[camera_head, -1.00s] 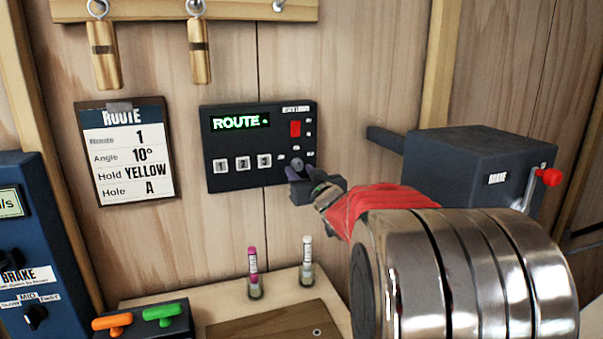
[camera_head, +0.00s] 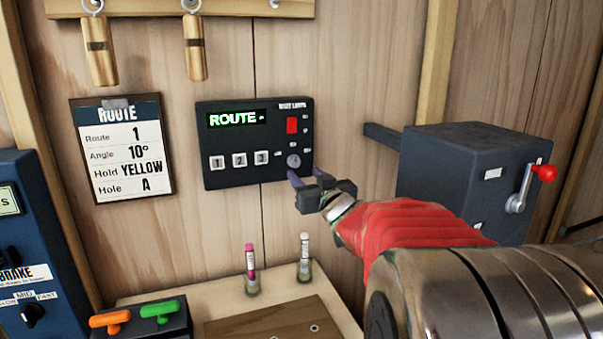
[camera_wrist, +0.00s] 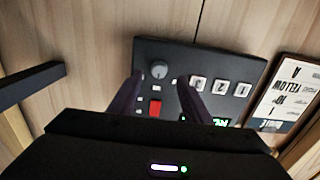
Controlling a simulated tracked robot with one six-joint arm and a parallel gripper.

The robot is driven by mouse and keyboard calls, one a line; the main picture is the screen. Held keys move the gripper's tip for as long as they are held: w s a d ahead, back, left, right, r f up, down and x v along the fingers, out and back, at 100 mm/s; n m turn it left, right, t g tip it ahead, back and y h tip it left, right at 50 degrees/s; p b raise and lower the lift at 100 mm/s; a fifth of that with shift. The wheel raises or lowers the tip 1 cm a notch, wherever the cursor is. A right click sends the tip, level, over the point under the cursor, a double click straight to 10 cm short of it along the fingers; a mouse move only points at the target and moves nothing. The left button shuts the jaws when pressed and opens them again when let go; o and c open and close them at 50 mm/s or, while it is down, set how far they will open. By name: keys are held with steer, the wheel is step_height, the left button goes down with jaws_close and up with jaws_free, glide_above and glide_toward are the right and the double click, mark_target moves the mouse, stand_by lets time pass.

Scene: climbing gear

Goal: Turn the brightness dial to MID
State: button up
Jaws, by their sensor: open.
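The dark control panel (camera_head: 228,178) is fixed to the wooden wall, with a lit green display reading ROUTE (camera_head: 237,118), a red switch (camera_head: 292,125) and buttons 1, 2, 3. A small round grey dial (camera_head: 294,161) sits at its lower right; its setting and nearby labels are too small to read. My gripper (camera_head: 301,178) is just below and right of the dial, open, with its two dark fingers apart and nothing between them. In the wrist view the dial (camera_wrist: 158,69) shows beyond and between the fingertips (camera_wrist: 159,77), apart from them.
A black box with a red-knobbed lever (camera_head: 543,173) juts out at right. A route card (camera_head: 122,150) hangs left of the panel. Below are two small vials (camera_head: 252,270) on a shelf, orange and green handles (camera_head: 160,309), and a blue brake unit (camera_head: 40,240). Wooden pieces hang above.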

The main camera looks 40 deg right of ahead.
steer(key=v, duration=0.7)
steer(key=shift+s, duration=0.3)
steer(key=shift+s+a, duration=0.1)
